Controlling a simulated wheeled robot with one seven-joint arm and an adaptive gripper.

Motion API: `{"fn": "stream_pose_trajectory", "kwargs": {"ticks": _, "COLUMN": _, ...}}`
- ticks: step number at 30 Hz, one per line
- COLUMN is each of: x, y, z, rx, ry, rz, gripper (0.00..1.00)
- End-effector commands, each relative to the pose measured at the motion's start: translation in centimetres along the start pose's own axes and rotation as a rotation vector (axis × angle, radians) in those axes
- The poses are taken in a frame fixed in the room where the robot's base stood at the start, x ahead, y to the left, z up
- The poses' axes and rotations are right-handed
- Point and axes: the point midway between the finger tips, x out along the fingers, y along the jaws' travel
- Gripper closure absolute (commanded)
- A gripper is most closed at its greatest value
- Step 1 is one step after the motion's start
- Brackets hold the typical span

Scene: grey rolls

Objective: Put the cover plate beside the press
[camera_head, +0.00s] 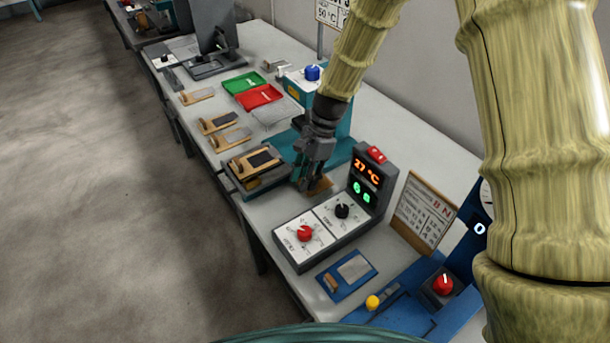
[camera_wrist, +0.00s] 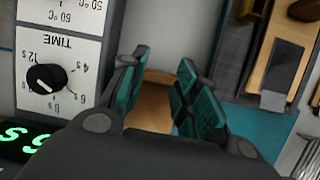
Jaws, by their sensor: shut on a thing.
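My gripper (camera_head: 312,178) is low over the bench, beside the teal press (camera_head: 338,130) and the control box. Its teal fingers (camera_wrist: 163,92) are shut on a brown, wood-coloured piece, the cover plate (camera_wrist: 150,108). The plate also shows just below the fingers in the head view (camera_head: 321,188). Most of it is hidden by the gripper, and I cannot tell whether it touches the bench. The press's teal base (camera_wrist: 255,130) is to the right of the fingers in the wrist view.
The control box (camera_head: 322,222) with two knobs and lit digits stands close by. A dark stand with wood-coloured pieces (camera_head: 254,163) is left of the gripper. Green (camera_head: 244,82) and red trays (camera_head: 258,97) lie farther back. A blue plate (camera_head: 347,275) lies in front.

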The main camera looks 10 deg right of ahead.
Motion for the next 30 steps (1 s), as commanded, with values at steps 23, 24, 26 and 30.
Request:
{"fn": "stream_pose_trajectory", "kwargs": {"ticks": 23, "x": 1.1, "y": -0.1, "z": -0.4, "rx": 0.001, "ry": 0.0, "rz": 0.0, "gripper": 1.0}}
{"fn": "stream_pose_trajectory", "kwargs": {"ticks": 24, "x": 1.1, "y": -0.1, "z": -0.4, "rx": 0.001, "ry": 0.0, "rz": 0.0, "gripper": 1.0}}
{"fn": "stream_pose_trajectory", "kwargs": {"ticks": 26, "x": 1.1, "y": -0.1, "z": -0.4, "rx": 0.001, "ry": 0.0, "rz": 0.0, "gripper": 1.0}}
{"fn": "stream_pose_trajectory", "kwargs": {"ticks": 30, "x": 1.1, "y": -0.1, "z": -0.4, "rx": 0.0, "ry": 0.0, "rz": 0.0, "gripper": 0.47}}
